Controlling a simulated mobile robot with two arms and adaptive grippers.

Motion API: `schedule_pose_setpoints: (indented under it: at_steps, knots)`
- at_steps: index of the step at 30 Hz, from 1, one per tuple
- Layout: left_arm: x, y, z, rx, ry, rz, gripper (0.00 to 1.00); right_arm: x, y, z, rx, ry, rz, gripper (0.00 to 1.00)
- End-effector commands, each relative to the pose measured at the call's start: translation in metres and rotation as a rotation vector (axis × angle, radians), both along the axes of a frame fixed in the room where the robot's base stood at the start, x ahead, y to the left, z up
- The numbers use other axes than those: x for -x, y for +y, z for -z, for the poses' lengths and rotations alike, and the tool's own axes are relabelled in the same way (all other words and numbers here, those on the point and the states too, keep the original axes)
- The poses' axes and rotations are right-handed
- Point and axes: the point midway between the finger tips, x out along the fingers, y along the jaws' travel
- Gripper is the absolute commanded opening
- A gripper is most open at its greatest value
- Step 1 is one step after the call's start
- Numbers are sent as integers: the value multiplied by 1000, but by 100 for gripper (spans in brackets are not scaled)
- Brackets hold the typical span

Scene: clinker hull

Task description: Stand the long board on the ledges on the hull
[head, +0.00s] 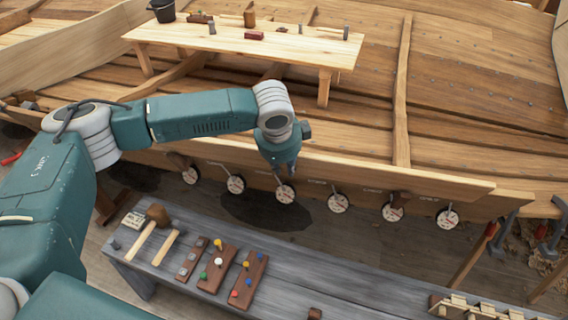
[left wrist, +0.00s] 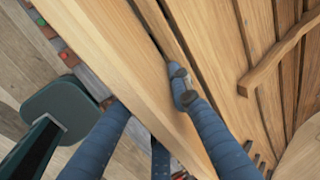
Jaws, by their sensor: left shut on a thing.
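The long board (head: 400,176) is a pale plank lying lengthwise along the near side of the hull (head: 470,110). My left gripper (head: 283,163) comes down over it near its middle and is shut on it. In the left wrist view the board (left wrist: 115,55) runs diagonally between the blue fingers (left wrist: 160,110), with a fingertip on its hull side. Whether the board touches any ledges is hidden from these views. My right gripper is not in view.
Several round dials (head: 337,203) hang in a row below the board. A grey bench (head: 340,280) in front holds a mallet (head: 157,215) and peg boards (head: 248,280). Clamps (head: 491,236) stand at the right. A wooden table (head: 290,48) stands in the hull.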

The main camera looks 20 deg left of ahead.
Motion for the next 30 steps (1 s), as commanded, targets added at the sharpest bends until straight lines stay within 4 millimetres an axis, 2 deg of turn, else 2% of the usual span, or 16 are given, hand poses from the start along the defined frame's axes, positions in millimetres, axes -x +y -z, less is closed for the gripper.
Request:
schedule_pose_setpoints:
  at_steps: [17, 30]
  knots:
    - [-2, 0, 2, 1, -1, 0, 0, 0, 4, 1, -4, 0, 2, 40]
    - [-8, 1, 23, 0, 5, -2, 0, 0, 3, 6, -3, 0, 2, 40]
